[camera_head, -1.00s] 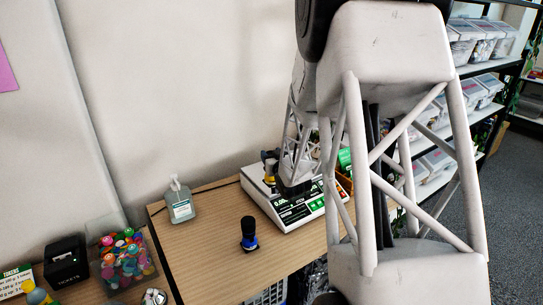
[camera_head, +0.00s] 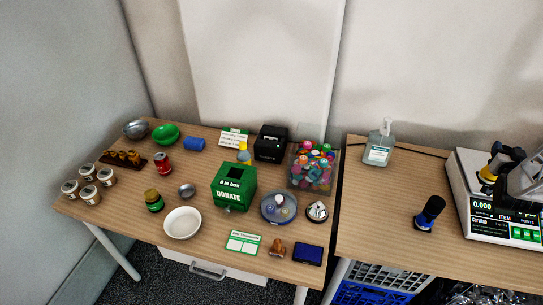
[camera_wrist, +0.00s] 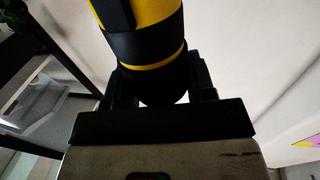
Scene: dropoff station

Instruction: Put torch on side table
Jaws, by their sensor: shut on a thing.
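A yellow and black torch (camera_wrist: 150,35) is between the two fingers of my gripper (camera_wrist: 164,82) in the wrist view. My gripper is shut on it. In the head view the yellow and black torch (camera_head: 489,174) shows at the right, over the scale; whether it touches the scale I cannot tell. A blue and black torch-like thing (camera_head: 430,212) stands apart on the right table (camera_head: 385,235). A left table (camera_head: 130,212) holds many small items; the frames do not show which one is the side table.
The scale (camera_head: 472,207) sits at the right. A sanitizer bottle (camera_head: 379,148) stands at the right table's back. The left table carries a green donate box (camera_head: 233,187), a clear tub (camera_head: 312,170), a black printer (camera_head: 271,143) and a white bowl (camera_head: 182,223). The right table's left part is mostly clear.

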